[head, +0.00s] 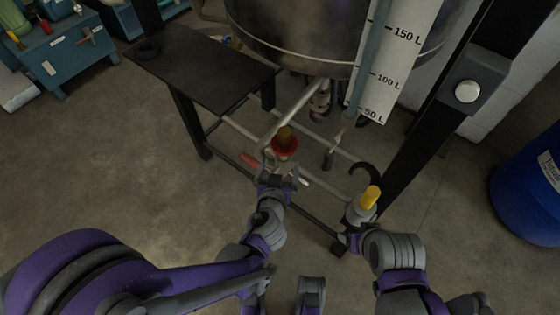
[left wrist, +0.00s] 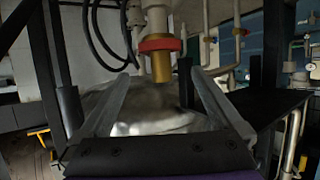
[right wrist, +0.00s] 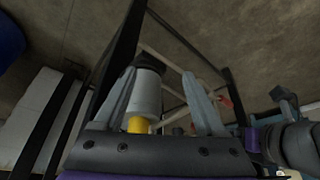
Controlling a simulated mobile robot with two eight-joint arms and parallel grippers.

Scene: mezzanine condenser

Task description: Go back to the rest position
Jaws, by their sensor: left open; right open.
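My left gripper (head: 280,177) is open just below a brass fitting with a red collar (head: 285,145) under the steel tank. In the left wrist view the fitting (left wrist: 160,65) shows above and between the spread fingers (left wrist: 160,88); contact cannot be told. My right gripper (head: 350,236) is open beside a grey cylinder with a yellow end (head: 362,210), near the foot of the frame. In the right wrist view this cylinder (right wrist: 147,95) shows between the fingers (right wrist: 160,74), closer to the left one. Whether it touches a finger is unclear.
The steel tank (head: 295,35) with a litre scale (head: 393,55) hangs above. A dark table (head: 205,70) stands left of it and a black post (head: 435,125) right. A blue barrel (head: 530,190) stands far right. Open floor (head: 110,175) lies left.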

